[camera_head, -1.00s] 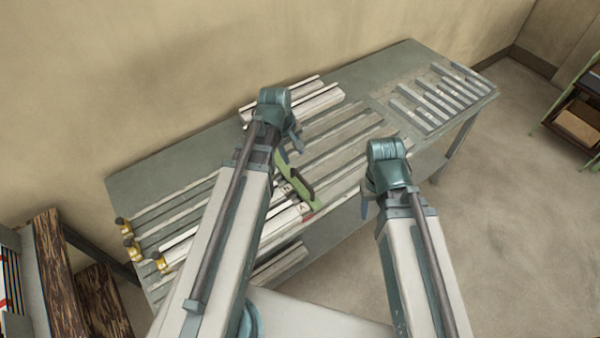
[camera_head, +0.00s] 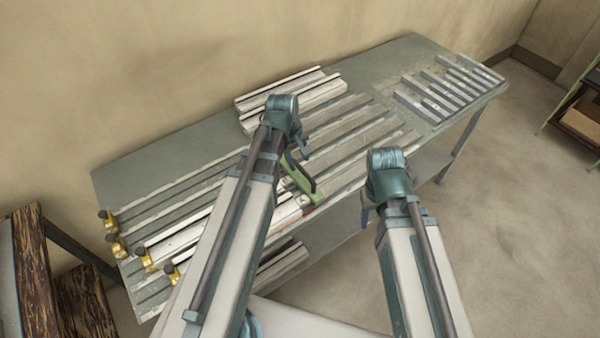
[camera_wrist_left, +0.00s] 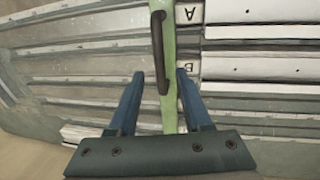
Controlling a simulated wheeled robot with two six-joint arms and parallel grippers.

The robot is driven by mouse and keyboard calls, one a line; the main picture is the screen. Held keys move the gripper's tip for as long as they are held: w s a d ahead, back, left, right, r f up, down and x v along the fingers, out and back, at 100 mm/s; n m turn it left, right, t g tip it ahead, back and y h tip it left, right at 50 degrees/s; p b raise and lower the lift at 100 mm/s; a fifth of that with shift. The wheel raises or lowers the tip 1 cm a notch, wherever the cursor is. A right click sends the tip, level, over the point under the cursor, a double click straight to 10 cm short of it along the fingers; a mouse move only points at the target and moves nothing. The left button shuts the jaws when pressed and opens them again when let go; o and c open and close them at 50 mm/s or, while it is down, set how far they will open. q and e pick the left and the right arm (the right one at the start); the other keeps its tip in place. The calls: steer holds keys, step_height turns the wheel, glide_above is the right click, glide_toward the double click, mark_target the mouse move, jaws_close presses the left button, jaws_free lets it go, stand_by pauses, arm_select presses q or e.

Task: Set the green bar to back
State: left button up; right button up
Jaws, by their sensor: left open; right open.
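The green bar (camera_head: 306,190) with a dark handle lies across the rails near the bench's front edge, partly hidden by my left arm in the head view. In the left wrist view the green bar (camera_wrist_left: 169,100) runs upright in the picture, its dark handle (camera_wrist_left: 158,45) on it. My left gripper (camera_wrist_left: 160,74) is open, its blue fingers apart on either side of the bar's line; I cannot tell the height gap. In the head view my left gripper (camera_head: 296,150) is over the bar's far end. My right gripper (camera_head: 366,212) is open and empty near the bench's front edge.
White profiles marked A (camera_wrist_left: 235,11) and B (camera_wrist_left: 222,68) lie beside the bar. Yellow clamps (camera_head: 146,257) stand at the rails' left ends. More white profiles (camera_head: 310,88) lie at the back. Several grey bars (camera_head: 455,85) lie at the bench's right end.

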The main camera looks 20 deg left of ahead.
mark_target(301, 168)
arm_select(q)
steer(key=f, duration=0.1)
steer(key=f+b, duration=0.2)
steer(key=shift+w+d+f, duration=0.2)
steer(key=shift+w+f, duration=0.05)
arm_select(e)
step_height(301, 168, down, 4)
steer(key=shift+r, duration=0.25)
arm_select(q)
steer(key=shift+r, duration=0.1)
jaws_close()
stand_by(0.7)
